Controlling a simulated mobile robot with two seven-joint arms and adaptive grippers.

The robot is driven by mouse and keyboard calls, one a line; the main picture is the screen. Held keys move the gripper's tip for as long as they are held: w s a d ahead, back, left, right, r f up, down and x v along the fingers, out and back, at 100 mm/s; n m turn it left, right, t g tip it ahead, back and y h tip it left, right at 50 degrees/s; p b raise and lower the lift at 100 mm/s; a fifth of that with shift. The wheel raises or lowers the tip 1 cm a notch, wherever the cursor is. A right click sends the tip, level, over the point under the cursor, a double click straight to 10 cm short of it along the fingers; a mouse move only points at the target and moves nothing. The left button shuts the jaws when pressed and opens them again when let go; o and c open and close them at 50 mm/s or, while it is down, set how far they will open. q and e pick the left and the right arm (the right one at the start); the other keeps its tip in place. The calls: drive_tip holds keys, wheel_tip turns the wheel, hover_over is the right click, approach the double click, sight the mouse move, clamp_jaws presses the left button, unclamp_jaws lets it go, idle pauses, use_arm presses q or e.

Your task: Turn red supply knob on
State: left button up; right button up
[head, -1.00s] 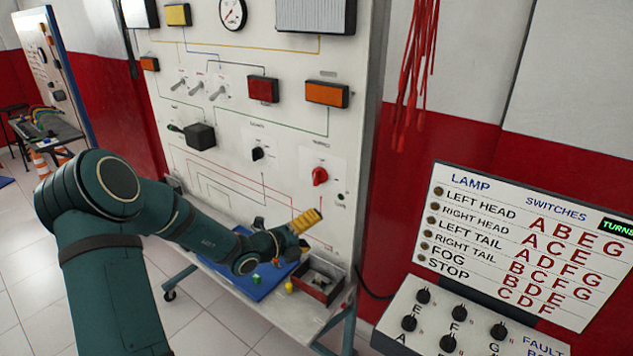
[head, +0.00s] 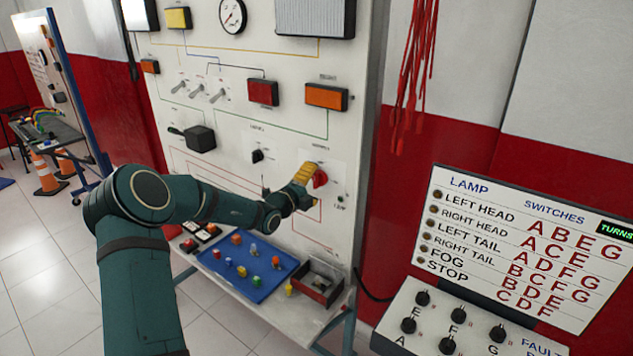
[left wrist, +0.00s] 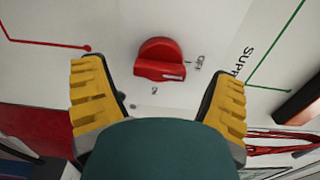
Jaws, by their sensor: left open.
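The red supply knob (head: 320,178) sits on the white upright panel (head: 225,55), right of a black knob. My left gripper (head: 310,172) is right in front of it and covers its left part in the head view. In the left wrist view the red knob (left wrist: 159,61) lies ahead, between and beyond the yellow fingertips of my left gripper (left wrist: 158,90). The fingers are spread wide, with a gap on each side of the knob, and do not touch it. Small markings lie beside the knob. My right gripper is not in view.
The black knob (head: 257,156) and a black box with a lever (head: 200,138) sit left on the panel. Below are a blue tray (head: 245,292) with small coloured parts and an open box (head: 318,284). A lamp-switch board (head: 520,245) stands at right.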

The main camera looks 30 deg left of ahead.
use_arm(q)
drive_tip(key=shift+w, duration=1.05)
drive_tip(key=c, duration=1.2)
